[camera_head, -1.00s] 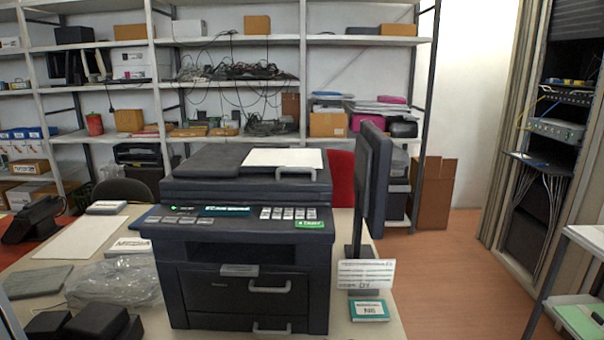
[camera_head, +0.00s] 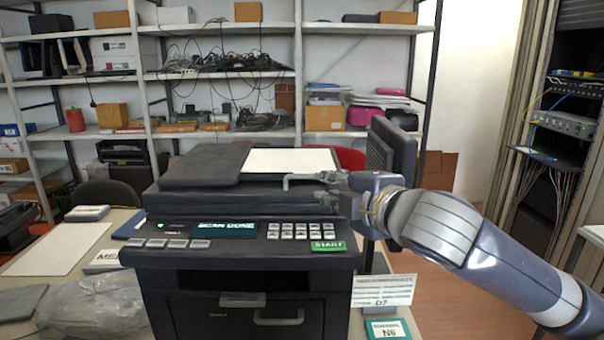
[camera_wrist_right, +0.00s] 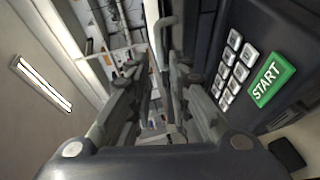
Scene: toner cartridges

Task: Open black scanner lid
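The black scanner lid (camera_head: 205,165) lies shut on top of the dark printer (camera_head: 245,262). A grey bar handle (camera_head: 300,178) sits at the lid's front right. My right gripper (camera_head: 328,187) is at the handle's right end. In the right wrist view my right gripper (camera_wrist_right: 158,95) has its two fingers apart, and the handle (camera_wrist_right: 166,40) shows ahead, near the gap between the fingertips. I cannot tell whether they touch it. My left gripper is out of view.
The control panel has a green START button (camera_head: 328,246) and a display (camera_head: 224,229) that reads "SCAN DONE". A dark monitor (camera_head: 391,150) stands close behind my right arm. A plastic bag (camera_head: 95,305) lies on the table at left. Shelves (camera_head: 215,75) stand behind.

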